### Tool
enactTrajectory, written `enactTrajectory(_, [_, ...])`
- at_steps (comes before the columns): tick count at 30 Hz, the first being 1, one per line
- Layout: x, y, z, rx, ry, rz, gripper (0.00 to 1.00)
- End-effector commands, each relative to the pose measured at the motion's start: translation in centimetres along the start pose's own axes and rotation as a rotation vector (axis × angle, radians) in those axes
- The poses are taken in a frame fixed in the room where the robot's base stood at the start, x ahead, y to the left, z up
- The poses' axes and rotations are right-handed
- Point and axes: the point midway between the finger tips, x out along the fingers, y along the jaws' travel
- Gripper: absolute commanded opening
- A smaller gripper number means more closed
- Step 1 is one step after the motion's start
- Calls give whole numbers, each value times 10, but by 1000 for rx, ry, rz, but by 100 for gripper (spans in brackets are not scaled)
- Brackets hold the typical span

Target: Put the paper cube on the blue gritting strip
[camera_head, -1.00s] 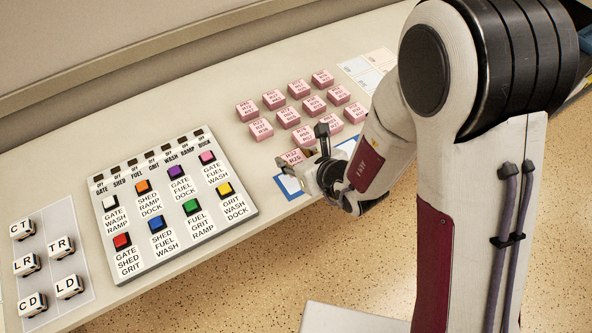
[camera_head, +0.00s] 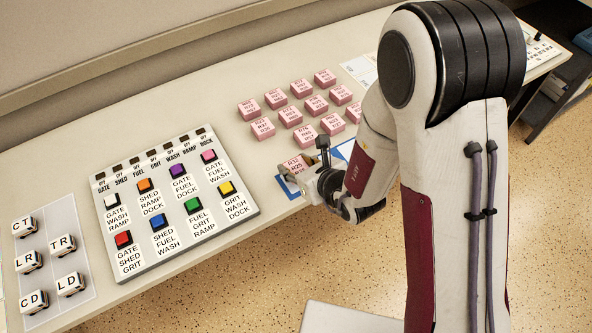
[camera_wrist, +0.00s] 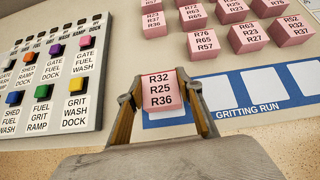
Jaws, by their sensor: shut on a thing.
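A pink paper cube (camera_head: 294,163) marked R32 R25 R36 is between the fingers of my gripper (camera_head: 303,163). My gripper is shut on it, with a finger on either side in the wrist view (camera_wrist: 161,92). The blue gritting strip (camera_head: 287,190), lettered GRITTING RUN and bearing white squares, lies along the table's front edge. In the wrist view the strip (camera_wrist: 240,112) runs right from behind the cube. The cube is over the strip's left end and hides most of the white square there. I cannot tell whether it touches the strip. My arm hides the strip's right part in the head view.
Several similar pink cubes (camera_head: 290,116) stand in rows behind the strip. A button panel (camera_head: 170,200) with coloured buttons lies to the left. Lettered white dice (camera_head: 70,284) rest on a pale sheet at far left. The table's front edge is close to the strip.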

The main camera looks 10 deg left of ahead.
Motion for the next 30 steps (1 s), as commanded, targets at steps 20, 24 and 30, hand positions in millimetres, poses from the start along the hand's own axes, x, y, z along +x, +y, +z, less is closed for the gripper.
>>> enactTrajectory(20, [17, 0, -22, 0, 0, 0, 10])
enactTrajectory(24, [17, 0, -23, 0, 1, 0, 10])
enactTrajectory(30, [18, 0, -24, 0, 1, 1, 52])
